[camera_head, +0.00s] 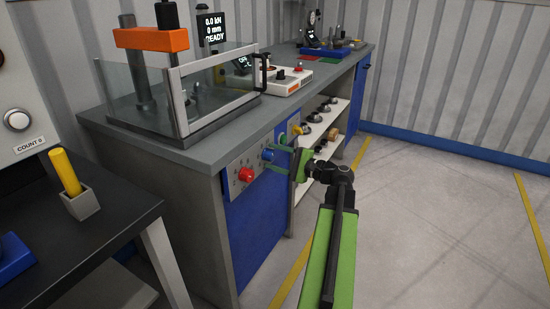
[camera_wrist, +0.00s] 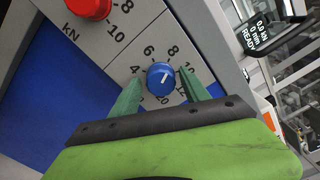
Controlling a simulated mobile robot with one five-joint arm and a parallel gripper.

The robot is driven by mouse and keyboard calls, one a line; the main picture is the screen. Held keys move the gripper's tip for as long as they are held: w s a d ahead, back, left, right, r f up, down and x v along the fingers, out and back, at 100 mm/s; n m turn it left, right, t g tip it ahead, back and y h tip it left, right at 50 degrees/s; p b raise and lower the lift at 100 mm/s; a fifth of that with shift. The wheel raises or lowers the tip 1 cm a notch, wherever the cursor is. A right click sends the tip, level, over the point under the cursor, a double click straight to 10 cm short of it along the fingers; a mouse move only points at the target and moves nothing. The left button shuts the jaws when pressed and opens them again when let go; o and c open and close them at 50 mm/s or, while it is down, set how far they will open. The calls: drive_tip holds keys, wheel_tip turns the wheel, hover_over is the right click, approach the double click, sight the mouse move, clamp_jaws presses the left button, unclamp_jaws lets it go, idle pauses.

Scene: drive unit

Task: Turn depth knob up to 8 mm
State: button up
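The blue knob (camera_head: 268,155) is on the sloped grey panel at the bench front, right of the red knob. In the wrist view the blue knob (camera_wrist: 161,77) has a white pointer line and a printed number scale with 4, 6, 8 and 10 legible. The line slants up and right, roughly towards the 8 side; its exact reading is too small to tell. My gripper (camera_head: 279,159) is at the panel. In the wrist view its green fingers (camera_wrist: 160,82) are open, one on each side of the knob, with gaps visible. The display (camera_head: 211,28) reads 0.0 kN, 0 mm, READY.
The red knob (camera_head: 246,175), marked kN in the wrist view, sits left of the blue one. A yellow knob (camera_head: 297,130) is to the right. A press with a clear guard (camera_head: 220,80) stands on the bench above. The floor (camera_head: 430,200) to the right is clear.

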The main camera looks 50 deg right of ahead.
drive_tip(key=shift+s+d, duration=0.1)
drive_tip(key=shift+s, duration=0.05)
drive_tip(key=v, duration=1.7)
drive_tip(key=shift+s, duration=0.1)
